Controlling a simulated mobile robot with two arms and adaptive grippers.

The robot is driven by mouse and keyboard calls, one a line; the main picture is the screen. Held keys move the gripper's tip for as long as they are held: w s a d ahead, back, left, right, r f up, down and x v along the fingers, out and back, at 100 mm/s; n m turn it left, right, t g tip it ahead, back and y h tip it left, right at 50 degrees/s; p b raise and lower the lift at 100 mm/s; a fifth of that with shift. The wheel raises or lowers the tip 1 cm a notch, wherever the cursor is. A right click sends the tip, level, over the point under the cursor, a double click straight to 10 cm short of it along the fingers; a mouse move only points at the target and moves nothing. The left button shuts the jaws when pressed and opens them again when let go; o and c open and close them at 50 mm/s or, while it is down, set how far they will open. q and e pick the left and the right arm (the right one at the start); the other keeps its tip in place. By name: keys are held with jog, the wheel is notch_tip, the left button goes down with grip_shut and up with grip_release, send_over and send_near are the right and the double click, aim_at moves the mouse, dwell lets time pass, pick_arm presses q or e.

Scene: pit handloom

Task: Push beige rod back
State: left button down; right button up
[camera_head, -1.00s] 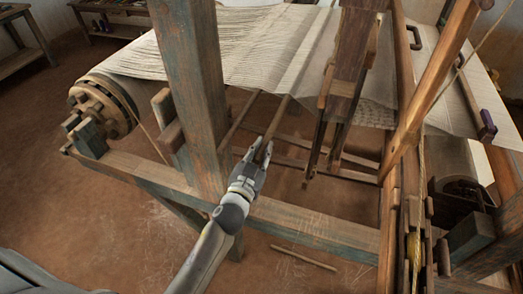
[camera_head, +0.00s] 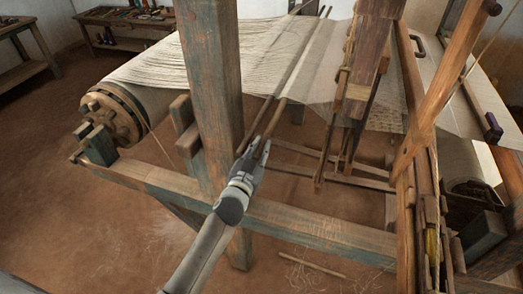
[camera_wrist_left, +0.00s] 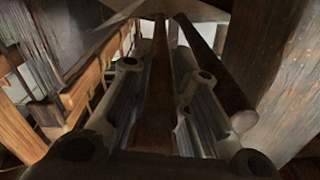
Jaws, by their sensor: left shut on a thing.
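My left gripper (camera_head: 254,151) is beside the thick upright post, above the front beam. It is shut on a beige-brown rod (camera_head: 277,116), which runs away from it toward the cloth. The left wrist view shows the held rod (camera_wrist_left: 153,95) lengthwise between the two fingers (camera_wrist_left: 153,110). A second, similar rod (camera_head: 257,122) runs close beside it on the left. In the left wrist view that second rod (camera_wrist_left: 213,75) lies outside the fingers on the right, its round end near. The fingers hide the near end of the held rod. My right gripper is not in view.
The thick post (camera_head: 212,90) stands close on the left of my arm. The front beam (camera_head: 300,224) crosses below. Hanging wooden frame parts (camera_head: 355,100) are to the right. Pale cloth (camera_head: 240,50) spans the loom. A loose stick (camera_head: 312,264) lies on the floor.

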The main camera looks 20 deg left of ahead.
pick_arm(q)
jog(key=c, duration=1.6)
grip_release()
jog(key=shift+a, duration=0.25)
jog(key=shift+o, duration=1.4)
jog(key=shift+s+f, duration=0.2)
jog(key=s, duration=1.1)
jog(key=shift+s+r, duration=0.2)
jog(key=shift+s, duration=0.15)
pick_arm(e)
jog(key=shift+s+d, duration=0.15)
